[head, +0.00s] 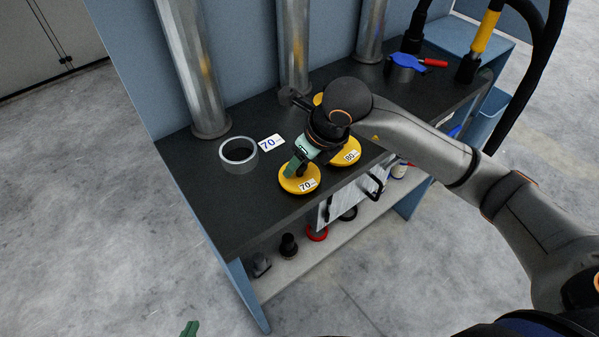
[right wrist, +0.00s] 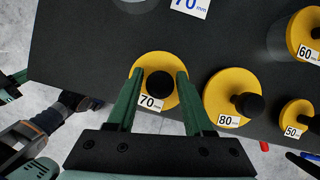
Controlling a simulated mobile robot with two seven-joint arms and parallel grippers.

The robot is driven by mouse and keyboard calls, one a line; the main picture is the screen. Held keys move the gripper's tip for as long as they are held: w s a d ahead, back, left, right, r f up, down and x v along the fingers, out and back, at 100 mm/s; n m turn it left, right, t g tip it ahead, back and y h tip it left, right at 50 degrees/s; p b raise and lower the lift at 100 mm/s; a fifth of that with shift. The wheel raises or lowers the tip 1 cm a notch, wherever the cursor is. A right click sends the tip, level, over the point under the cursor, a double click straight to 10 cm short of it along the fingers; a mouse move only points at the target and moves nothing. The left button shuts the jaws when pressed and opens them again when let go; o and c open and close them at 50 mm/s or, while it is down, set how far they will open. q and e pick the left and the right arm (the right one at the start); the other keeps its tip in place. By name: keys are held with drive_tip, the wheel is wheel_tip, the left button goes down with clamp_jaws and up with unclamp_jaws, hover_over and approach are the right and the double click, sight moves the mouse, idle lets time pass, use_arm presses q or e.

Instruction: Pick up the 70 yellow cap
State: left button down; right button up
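The 70 yellow cap (head: 294,184), a round disc with a black knob and a white "70" label, lies on the dark bench top near its front edge. It also shows in the right wrist view (right wrist: 168,97). My right gripper (right wrist: 158,75) is open, its green fingers apart on either side of the knob, with gaps visible. In the head view my right gripper (head: 296,169) is over this cap, and its wrist hides part of the bench. Only a green bit of my left gripper (head: 189,328) shows at the bottom edge.
The 80 yellow cap (right wrist: 232,98) sits close to the right of it, with the 50 cap (right wrist: 296,117) and 60 cap (right wrist: 304,34) further right. A grey ring (head: 239,155) stands by a "70" card (head: 271,143). Metal pipes (head: 197,70) rise behind. A lower shelf (head: 285,268) holds small parts.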

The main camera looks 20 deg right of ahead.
clamp_jaws()
drive_tip(key=shift+r, duration=0.1)
idle(0.4)
